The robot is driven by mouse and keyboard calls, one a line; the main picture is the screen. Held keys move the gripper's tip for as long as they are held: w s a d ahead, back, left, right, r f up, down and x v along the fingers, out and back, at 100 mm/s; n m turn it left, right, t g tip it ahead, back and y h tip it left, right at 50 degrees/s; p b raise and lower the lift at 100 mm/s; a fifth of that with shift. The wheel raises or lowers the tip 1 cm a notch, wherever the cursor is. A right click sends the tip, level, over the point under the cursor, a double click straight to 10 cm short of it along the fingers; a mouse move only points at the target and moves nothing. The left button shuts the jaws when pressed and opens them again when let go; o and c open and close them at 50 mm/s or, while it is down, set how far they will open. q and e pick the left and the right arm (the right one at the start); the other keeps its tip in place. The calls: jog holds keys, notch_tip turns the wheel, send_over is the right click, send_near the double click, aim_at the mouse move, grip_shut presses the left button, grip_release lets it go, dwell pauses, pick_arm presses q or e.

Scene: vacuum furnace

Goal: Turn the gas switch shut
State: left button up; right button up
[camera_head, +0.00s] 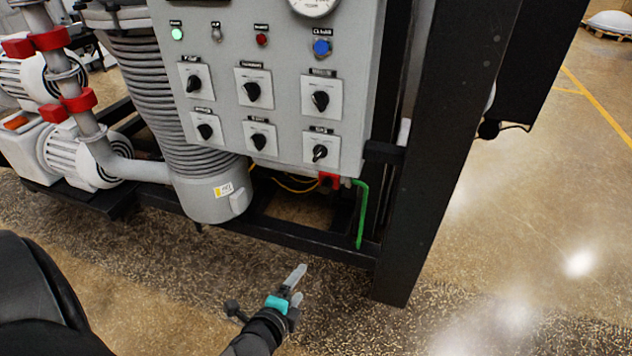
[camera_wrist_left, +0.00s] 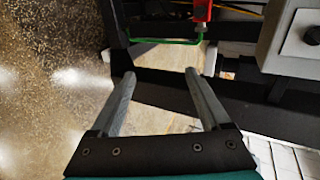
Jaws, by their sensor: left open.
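A grey control panel (camera_head: 222,100) carries two rows of black rotary switches on white plates. The labels are too blurred to tell which one is the gas switch. The lower right switch (camera_head: 320,152) has its pointer tilted. Below the panel, a red fitting (camera_head: 328,180) joins a green tube (camera_head: 362,215). My left gripper (camera_head: 297,285) is open and empty, below the panel and apart from it. In the left wrist view, its fingers (camera_wrist_left: 161,76) point toward the green tube (camera_wrist_left: 165,40) and red fitting (camera_wrist_left: 202,10); the panel's corner (camera_wrist_left: 285,45) is at right. My right gripper is not in view.
A black upright post (camera_head: 435,150) stands right of the panel, joined to a low black frame rail (camera_head: 290,238). A ribbed grey cylinder (camera_head: 150,90) and pumps (camera_head: 75,155) stand at left. The floor at right (camera_head: 530,230) is clear.

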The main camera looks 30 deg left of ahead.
aim_at(317, 157)
pick_arm(q)
notch_tip(317, 157, up, 21)
jog(key=w+a+m+t+y, duration=0.2)
jog(key=w+a+m+t, duration=0.1)
jog(key=m+t, duration=0.25)
jog(key=shift+g, duration=0.35)
jog(key=x, duration=0.7)
jog(key=p+x, duration=0.1)
jog(key=x, duration=0.6)
jog(key=shift+w+d+r, duration=0.1)
jog(key=shift+w, duration=0.35)
jog(key=shift+m, duration=0.25)
grip_shut()
